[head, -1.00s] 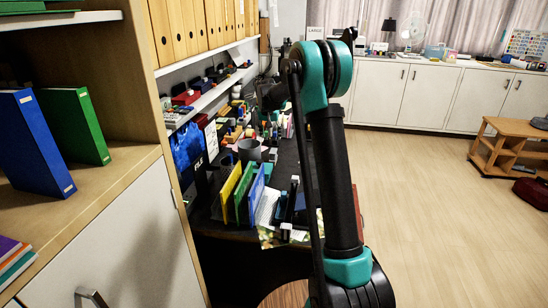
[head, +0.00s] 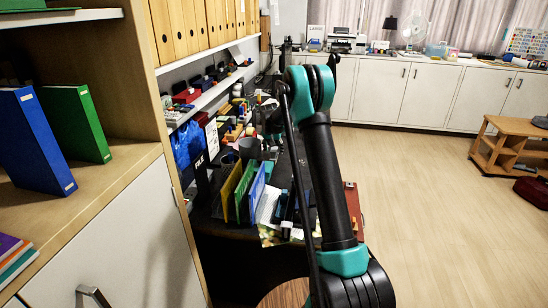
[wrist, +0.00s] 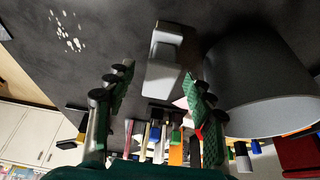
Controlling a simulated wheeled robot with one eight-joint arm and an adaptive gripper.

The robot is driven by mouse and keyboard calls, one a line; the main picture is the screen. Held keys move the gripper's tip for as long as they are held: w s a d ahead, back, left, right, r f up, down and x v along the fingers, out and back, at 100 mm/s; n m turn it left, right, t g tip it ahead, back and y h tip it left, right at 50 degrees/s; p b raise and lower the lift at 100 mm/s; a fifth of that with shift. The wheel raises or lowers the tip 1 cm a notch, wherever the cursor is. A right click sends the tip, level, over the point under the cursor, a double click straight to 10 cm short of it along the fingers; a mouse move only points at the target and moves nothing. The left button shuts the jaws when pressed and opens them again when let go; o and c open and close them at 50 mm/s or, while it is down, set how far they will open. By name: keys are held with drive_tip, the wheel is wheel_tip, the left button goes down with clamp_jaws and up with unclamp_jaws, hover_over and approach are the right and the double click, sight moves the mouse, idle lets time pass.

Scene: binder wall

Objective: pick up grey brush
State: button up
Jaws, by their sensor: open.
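A grey block-shaped thing with a paler end (wrist: 166,58), which looks like the grey brush, lies on the dark desk top in the wrist view. My gripper (wrist: 157,76) is open, with one green-padded finger to the left and one to the right of it. The block shows between and beyond the fingertips, and nothing is held. I cannot tell whether a finger touches it. In the head view my arm and the clutter hide the brush.
A large grey cup (wrist: 262,85) stands close to the right finger. Several pens and coloured items line the lower part of the wrist view. In the head view, yellow, green and blue folders (head: 243,190) stand at the desk's near end.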

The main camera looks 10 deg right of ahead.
sight(275, 154)
drive_tip(key=x, duration=0.4)
drive_tip(key=shift+w+f, duration=0.2)
drive_tip(key=shift+c, duration=0.5)
clamp_jaws()
drive_tip(key=shift+r, duration=0.1)
wheel_tip(275, 154, up, 20)
